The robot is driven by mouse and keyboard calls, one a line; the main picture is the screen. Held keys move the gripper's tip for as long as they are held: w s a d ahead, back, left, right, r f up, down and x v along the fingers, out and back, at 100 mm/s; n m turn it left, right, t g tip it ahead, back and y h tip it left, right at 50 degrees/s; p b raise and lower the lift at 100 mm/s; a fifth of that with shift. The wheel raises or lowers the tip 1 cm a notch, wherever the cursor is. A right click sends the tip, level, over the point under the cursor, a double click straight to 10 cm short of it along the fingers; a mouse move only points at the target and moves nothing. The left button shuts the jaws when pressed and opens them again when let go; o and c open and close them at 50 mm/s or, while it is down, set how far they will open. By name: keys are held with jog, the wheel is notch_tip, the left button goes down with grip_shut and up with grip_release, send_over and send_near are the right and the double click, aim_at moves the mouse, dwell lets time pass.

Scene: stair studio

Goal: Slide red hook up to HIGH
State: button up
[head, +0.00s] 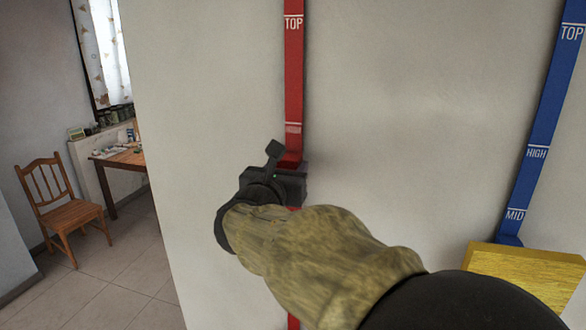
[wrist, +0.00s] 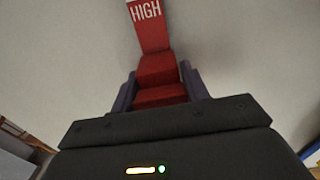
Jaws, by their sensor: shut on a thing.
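A red rail (head: 294,70) runs up the pale wall, with TOP marked high on it. A pale mark on the rail just above my gripper is too small to read in the head view. In the wrist view the HIGH label (wrist: 146,12) shows on the rail, just above the red hook (wrist: 158,70). My gripper (wrist: 160,92) is shut on the red hook, with a dark finger on either side of it. In the head view my gripper (head: 282,172) and arm hide most of the hook and the rail below it.
A blue rail (head: 545,110) marked TOP, HIGH and MID is on the right, with a blue piece (head: 510,240) by MID. A yellow block (head: 530,268) is below it at lower right. A wooden chair (head: 62,205) and a table (head: 122,160) stand far left, past the wall's edge.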

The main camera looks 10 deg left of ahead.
jog(key=shift+o, duration=0.2)
notch_tip(320, 180, up, 13)
jog(key=p, duration=0.7)
jog(key=shift+r+p, duration=0.15)
jog(key=shift+p, duration=0.15)
jog(key=shift+c, duration=0.2)
jog(key=o, duration=1.4)
jog(key=shift+s, duration=0.1)
jog(key=shift+s+a+f+b, duration=0.1)
jog(key=shift+s+f+b, duration=0.15)
jog(key=shift+b, duration=0.15)
jog(key=s+a+b, duration=0.2)
jog(key=s+b, duration=0.5)
jog(key=s, duration=0.9)
jog(key=shift+s+a+r, duration=0.15)
jog(key=shift+s, duration=0.15)
